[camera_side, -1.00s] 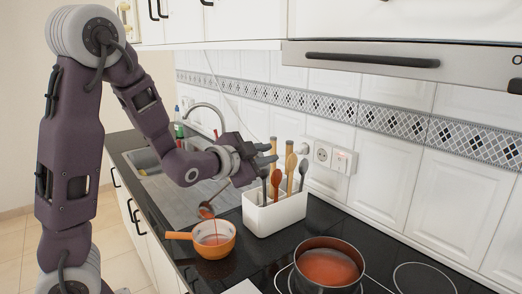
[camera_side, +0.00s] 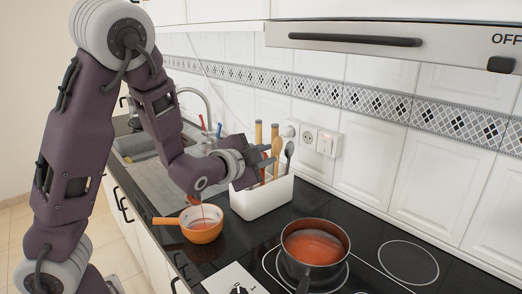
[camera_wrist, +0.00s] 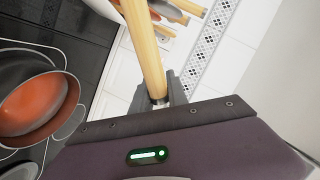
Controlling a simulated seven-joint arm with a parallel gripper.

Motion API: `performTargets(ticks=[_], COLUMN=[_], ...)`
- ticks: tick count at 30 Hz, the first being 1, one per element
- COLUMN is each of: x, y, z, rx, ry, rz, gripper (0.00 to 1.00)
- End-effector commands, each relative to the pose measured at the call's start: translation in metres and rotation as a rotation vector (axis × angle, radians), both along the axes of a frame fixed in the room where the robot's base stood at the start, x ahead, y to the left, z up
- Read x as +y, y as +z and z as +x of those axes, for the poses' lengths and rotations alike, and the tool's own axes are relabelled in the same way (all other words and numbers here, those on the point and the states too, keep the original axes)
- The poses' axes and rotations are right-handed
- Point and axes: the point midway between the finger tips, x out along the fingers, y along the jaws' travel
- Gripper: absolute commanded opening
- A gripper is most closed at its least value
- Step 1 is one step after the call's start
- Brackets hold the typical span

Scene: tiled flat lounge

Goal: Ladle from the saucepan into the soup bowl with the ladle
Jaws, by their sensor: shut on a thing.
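The dark saucepan (camera_side: 322,272) holds red-orange soup and stands on the hob; it also shows at the left of the wrist view (camera_wrist: 66,112). The orange soup bowl (camera_side: 203,235) with a side handle stands on the black counter to its left, with some red soup in it. My gripper (camera_side: 268,157) is beside the utensil holder, higher than the bowl. In the wrist view, my gripper (camera_wrist: 160,98) is shut on the ladle's wooden handle (camera_wrist: 145,45). A thin red stream (camera_side: 203,212) falls into the bowl.
A white utensil holder (camera_side: 262,201) with several wooden and dark utensils stands close behind the bowl, right by my gripper. The sink lies behind at the left. The tiled wall bounds the right.

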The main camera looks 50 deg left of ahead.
Motion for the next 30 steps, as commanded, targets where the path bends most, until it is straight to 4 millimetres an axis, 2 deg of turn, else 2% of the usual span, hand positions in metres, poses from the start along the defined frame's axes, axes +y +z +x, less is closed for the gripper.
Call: performTargets(ticks=[30], x=[-0.028], y=[-0.047], z=[0.012], rx=[0.082], ry=[-0.001], rz=[0.188], gripper=[0.0])
